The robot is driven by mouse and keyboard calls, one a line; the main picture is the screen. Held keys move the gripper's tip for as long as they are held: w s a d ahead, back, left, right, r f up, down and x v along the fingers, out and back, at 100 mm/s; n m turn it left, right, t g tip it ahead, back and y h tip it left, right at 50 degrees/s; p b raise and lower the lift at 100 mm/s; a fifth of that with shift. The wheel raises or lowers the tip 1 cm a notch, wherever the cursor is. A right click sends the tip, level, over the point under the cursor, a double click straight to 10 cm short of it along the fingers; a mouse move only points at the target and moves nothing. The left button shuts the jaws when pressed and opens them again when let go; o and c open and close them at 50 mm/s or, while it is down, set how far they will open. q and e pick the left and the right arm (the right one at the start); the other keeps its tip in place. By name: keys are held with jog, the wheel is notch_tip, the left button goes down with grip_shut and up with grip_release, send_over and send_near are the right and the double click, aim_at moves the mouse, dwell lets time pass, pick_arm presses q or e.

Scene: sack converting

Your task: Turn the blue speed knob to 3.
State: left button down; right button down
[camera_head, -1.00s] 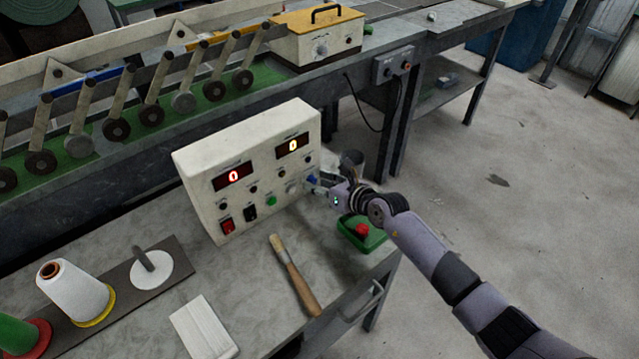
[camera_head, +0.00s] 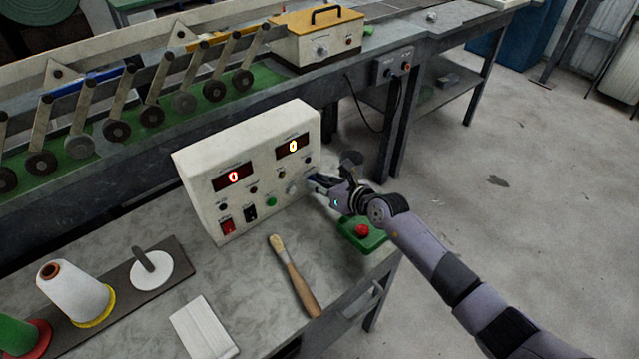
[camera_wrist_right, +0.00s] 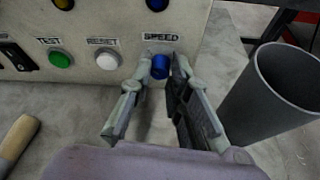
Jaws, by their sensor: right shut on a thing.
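The blue speed knob (camera_wrist_right: 160,67) sits under the SPEED label on the white control box (camera_head: 205,158). In the right wrist view it is between the fingertips of my right gripper (camera_wrist_right: 160,70), which is shut on it. In the head view my right gripper (camera_head: 312,183) reaches the box's lower right, and its fingers mostly hide the knob. The dial numbers cannot be read. The two displays, red (camera_head: 233,177) and yellow (camera_head: 293,146), each appear to show 0. My left gripper is not in view.
A green TEST button (camera_wrist_right: 60,58) and a white RESET button (camera_wrist_right: 107,59) are left of the knob. A grey cup (camera_wrist_right: 270,95) stands close on the right. A red stop button on a green base (camera_head: 362,233) and a brush (camera_head: 293,277) lie in front.

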jog(key=shift+f, duration=0.1)
jog(key=m+b, duration=0.1)
jog(key=m+y+b, duration=0.1)
jog(key=shift+w+d+f+m+g, duration=0.1)
jog(key=shift+w+d+m+g, duration=0.1)
jog(key=shift+m+g, duration=0.15)
jog(key=shift+m+g+y+b, duration=0.35)
jog(key=shift+m+y+b, duration=0.55)
jog(key=shift+m, duration=0.15)
jog(key=shift+d, duration=0.1)
jog(key=c, duration=1.5)
grip_release()
